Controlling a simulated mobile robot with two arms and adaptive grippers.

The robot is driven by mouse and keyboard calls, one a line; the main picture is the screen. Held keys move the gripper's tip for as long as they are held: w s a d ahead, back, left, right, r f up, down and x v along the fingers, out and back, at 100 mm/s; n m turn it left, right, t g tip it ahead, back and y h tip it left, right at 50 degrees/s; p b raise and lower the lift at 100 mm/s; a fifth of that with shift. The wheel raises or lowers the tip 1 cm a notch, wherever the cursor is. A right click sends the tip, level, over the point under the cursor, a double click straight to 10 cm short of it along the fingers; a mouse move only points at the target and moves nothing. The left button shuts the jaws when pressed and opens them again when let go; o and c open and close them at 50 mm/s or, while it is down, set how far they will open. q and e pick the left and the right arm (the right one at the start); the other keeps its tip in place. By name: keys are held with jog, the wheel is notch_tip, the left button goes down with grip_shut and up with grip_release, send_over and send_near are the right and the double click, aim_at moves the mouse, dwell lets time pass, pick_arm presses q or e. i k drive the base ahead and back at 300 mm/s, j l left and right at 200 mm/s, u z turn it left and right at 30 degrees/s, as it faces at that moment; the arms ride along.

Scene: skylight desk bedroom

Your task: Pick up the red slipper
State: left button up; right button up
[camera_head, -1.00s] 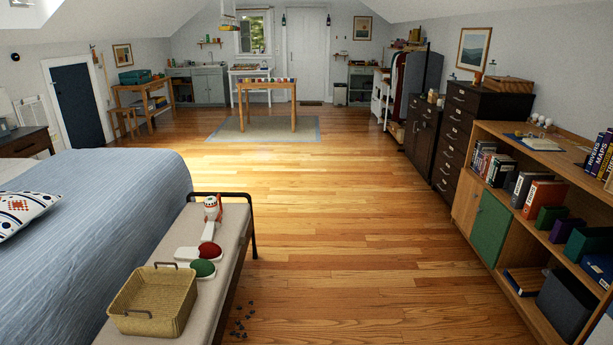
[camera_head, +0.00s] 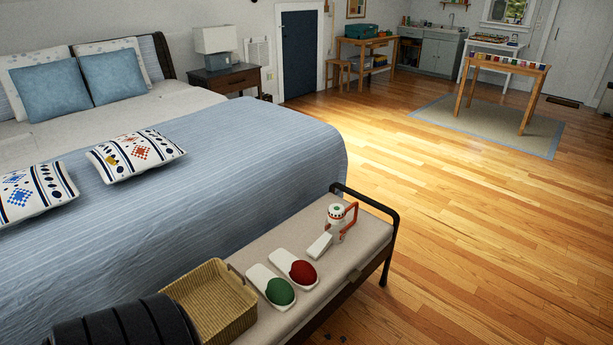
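The red slipper (camera_head: 302,271) lies on the padded bench (camera_head: 357,247) at the foot of the bed. It has a white sole and a red toe cover. A similar slipper with a green cover (camera_head: 279,291) lies just to its left and nearer. The red slipper's toe end points toward the near right. Nothing covers it. Neither of my grippers shows in the head view.
A woven basket (camera_head: 216,300) stands on the bench left of the slippers. A white and red object with a handle (camera_head: 340,220) stands behind them, near the black bench rail (camera_head: 368,201). A black ridged thing (camera_head: 125,326) fills the lower left corner. Wooden floor (camera_head: 450,240) is clear on the right.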

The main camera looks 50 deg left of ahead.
aim_at(301, 274)
jog(key=i+u, duration=0.4)
jog(key=i+l+u, duration=0.25)
jog(key=i+u, duration=0.2)
jog(key=i+l+u, duration=0.4)
jog(key=i, duration=0.15)
jog(key=i+l+u, duration=0.45)
jog(key=k+l, duration=0.05)
